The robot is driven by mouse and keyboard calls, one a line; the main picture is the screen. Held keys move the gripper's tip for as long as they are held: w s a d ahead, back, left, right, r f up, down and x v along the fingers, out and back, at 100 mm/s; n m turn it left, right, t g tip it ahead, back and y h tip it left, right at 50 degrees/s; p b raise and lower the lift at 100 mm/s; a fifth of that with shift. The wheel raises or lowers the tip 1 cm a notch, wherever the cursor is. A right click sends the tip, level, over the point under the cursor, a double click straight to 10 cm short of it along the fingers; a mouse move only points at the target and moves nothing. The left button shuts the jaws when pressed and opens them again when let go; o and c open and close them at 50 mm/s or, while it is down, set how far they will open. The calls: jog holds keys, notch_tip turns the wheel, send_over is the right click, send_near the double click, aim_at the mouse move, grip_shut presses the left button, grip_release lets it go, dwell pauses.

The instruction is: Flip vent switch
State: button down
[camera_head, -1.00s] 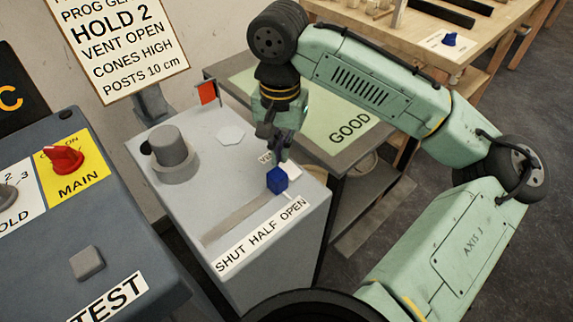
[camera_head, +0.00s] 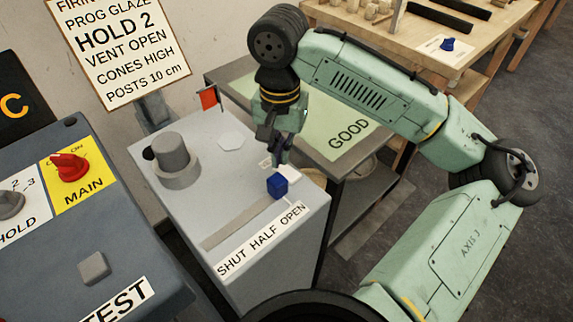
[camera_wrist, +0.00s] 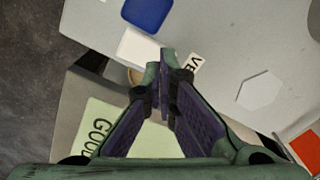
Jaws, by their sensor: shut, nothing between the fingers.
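The vent switch is a blue block-shaped knob (camera_head: 277,186) on a slot in the top of the grey cabinet (camera_head: 213,199). It sits at the end of the slot by the word OPEN on the label (camera_head: 262,240). It also shows at the top of the wrist view (camera_wrist: 148,12). My gripper (camera_head: 281,158) is shut and empty just behind the knob, pointing down. In the wrist view its fingertips (camera_wrist: 165,75) are together, apart from the knob, with a white piece (camera_wrist: 138,45) between them. A small vent label (camera_wrist: 194,64) is partly hidden by the fingers.
A panel with a red MAIN switch (camera_head: 69,167) is at left. A table with a green GOOD mat (camera_head: 340,140) is behind. The slot's left part is clear.

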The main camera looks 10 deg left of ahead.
aim_at(282, 168)
jog(key=shift+r+p, duration=2.4)
jog(key=shift+r, duration=0.2)
jog(key=shift+f, duration=0.1)
